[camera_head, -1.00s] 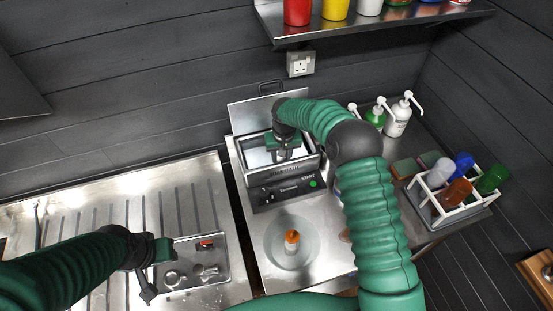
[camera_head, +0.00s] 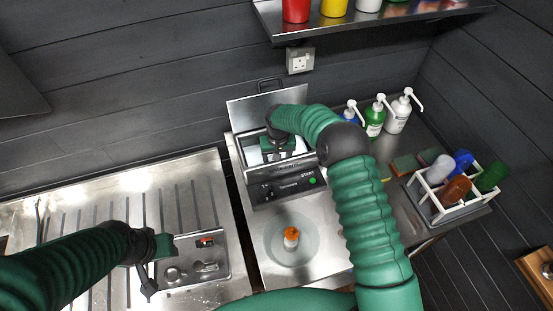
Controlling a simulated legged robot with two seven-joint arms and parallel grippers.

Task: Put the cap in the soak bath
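An open-lidded box-shaped bath (camera_head: 247,160) with a START panel stands at the centre back; it appears to be the soak bath. My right gripper (camera_head: 279,155) points down over its opening. The arm and gripper hide part of the inside, and I cannot tell whether anything is between the fingers. My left gripper (camera_head: 157,272) is beside the left edge of a shallow metal tray (camera_head: 219,240). The tray holds small metal parts (camera_head: 207,266) and a red-marked piece (camera_head: 206,242). I cannot make out which thing is the cap.
A round basin (camera_head: 270,242) in the counter holds an orange-topped item (camera_head: 291,237). Pump bottles (camera_head: 398,112) and a white rack (camera_head: 440,217) of coloured bottles stand right. A shelf (camera_head: 385,24) hangs above. The ribbed drainer (camera_head: 75,225) is mostly clear.

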